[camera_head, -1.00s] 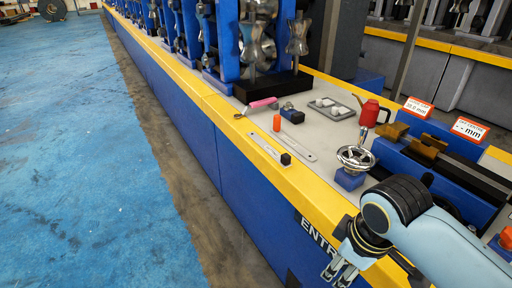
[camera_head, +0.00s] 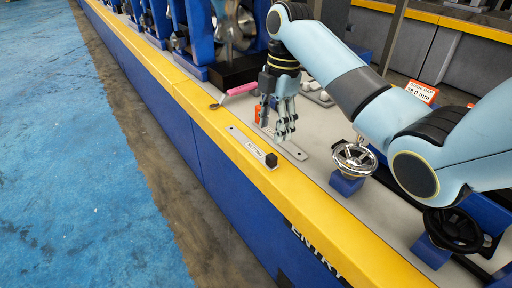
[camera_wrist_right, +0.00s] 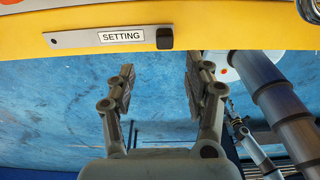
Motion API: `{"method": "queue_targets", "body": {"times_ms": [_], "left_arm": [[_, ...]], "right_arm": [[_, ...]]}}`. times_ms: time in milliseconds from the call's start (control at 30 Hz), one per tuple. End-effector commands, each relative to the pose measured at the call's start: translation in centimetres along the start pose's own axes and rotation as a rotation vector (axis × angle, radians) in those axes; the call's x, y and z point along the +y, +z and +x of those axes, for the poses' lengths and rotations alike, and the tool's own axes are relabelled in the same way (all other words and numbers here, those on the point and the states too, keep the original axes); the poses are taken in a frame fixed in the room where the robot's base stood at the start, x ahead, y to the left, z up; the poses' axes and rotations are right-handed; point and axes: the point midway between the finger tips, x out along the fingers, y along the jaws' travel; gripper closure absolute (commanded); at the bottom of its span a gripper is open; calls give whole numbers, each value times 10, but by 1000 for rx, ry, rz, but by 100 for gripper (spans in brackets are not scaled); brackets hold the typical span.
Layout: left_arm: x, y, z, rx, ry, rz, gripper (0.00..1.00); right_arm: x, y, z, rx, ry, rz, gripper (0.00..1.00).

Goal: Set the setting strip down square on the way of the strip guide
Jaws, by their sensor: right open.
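The setting strip (camera_head: 248,145) is a flat pale bar with a printed label and a black block (camera_head: 271,160) at its near end. It lies along the yellow front edge of the machine bed. The wrist view also shows the strip (camera_wrist_right: 84,38), with the word SETTING and the black block at its right end. My right gripper (camera_head: 278,133) is open and empty, pointing down just right of the strip and apart from it. Its spread fingers show in the wrist view (camera_wrist_right: 160,76). The strip guide is mostly hidden behind my right arm. My left gripper is not visible.
A grey slotted plate (camera_head: 293,150) lies just right of the strip. A chrome handwheel (camera_head: 353,156) on a blue block and a black handwheel (camera_head: 455,229) stand nearer. A pink-handled tool (camera_head: 240,89) lies behind. A guide gap sign reading 28.0 mm (camera_head: 421,92) stands beyond my arm.

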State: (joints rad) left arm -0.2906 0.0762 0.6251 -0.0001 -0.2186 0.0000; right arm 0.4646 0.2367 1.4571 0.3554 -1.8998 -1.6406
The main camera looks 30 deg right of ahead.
Motion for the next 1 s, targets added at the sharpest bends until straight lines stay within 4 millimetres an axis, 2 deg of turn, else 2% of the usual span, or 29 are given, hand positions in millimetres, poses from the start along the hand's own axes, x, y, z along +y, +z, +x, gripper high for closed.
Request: {"method": "queue_targets", "body": {"times_ms": [33,200,333,600,900,1000], "left_arm": [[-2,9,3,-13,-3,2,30],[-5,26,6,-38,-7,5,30],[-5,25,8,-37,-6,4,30],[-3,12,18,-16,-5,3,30],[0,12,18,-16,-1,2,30],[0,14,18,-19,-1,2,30]], "right_arm": [[-2,0,13,1,-6,1,48],[-1,0,34,-1,-1,3,48],[-3,1,44,-1,-1,4,48],[-8,3,84,-1,-1,3,48],[-8,3,89,-3,1,3,48],[-8,3,89,-3,1,3,60]]}}
